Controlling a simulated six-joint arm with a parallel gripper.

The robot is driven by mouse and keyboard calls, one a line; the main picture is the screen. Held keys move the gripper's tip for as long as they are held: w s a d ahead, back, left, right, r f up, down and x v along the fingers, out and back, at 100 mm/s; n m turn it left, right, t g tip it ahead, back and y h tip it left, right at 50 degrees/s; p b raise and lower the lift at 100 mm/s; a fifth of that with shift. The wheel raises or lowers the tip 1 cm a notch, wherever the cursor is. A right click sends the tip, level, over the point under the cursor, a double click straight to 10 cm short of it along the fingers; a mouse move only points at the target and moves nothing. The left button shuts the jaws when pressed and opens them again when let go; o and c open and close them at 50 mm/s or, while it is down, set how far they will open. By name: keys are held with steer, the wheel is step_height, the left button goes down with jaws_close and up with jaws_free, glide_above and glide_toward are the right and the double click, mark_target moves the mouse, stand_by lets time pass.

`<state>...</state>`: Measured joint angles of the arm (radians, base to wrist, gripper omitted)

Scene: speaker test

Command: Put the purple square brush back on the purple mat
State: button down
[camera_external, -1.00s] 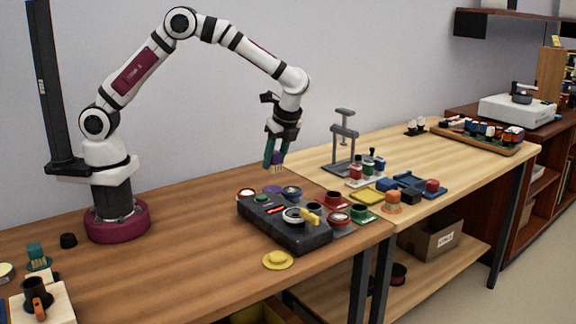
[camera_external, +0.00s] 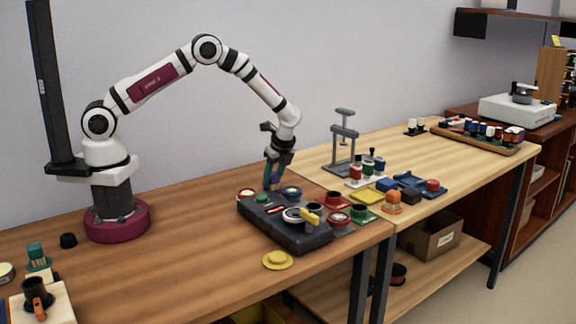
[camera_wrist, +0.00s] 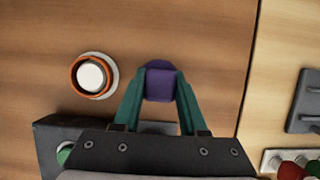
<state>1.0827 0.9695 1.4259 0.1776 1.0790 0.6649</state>
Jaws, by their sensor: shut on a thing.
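My gripper (camera_external: 272,182) points down at the far side of the dark box. Its teal fingers (camera_wrist: 160,102) are shut on the purple square brush (camera_wrist: 161,86), seen from above in the wrist view. The purple mat (camera_wrist: 158,66) is round and lies on the brown table beneath the brush, its far edge showing past it. The brush hides much of the mat. I cannot tell whether the bristles touch the mat. In the external view, the fingers and box largely hide brush and mat.
The dark box (camera_external: 285,232) with a green button (camera_wrist: 65,152) stands just in front. An orange-rimmed white round piece (camera_wrist: 92,75) sits left of the mat. A lighter table with a grey press (camera_external: 343,145) adjoins on the right. Brown tabletop beyond the mat is clear.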

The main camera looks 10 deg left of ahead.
steer(key=shift+c, duration=2.2)
jaws_free()
steer(key=shift+f, duration=0.1)
steer(key=v, duration=1.2)
steer(key=w+a+r+n+g, duration=0.15)
steer(key=a+r+n, duration=0.4)
steer(key=a, duration=0.75)
steer(key=w+a+r+n+g, duration=0.1)
steer(key=w+a+r+n, duration=0.35)
steer(key=a, duration=0.85)
steer(key=s+a+n+h, duration=0.1)
steer(key=s+a+n, duration=1)
steer(key=s+a, duration=0.5)
steer(key=shift+s+a+n+g, duration=0.3)
steer(key=shift+s+a+g, duration=0.15)
steer(key=shift+s, duration=0.65)
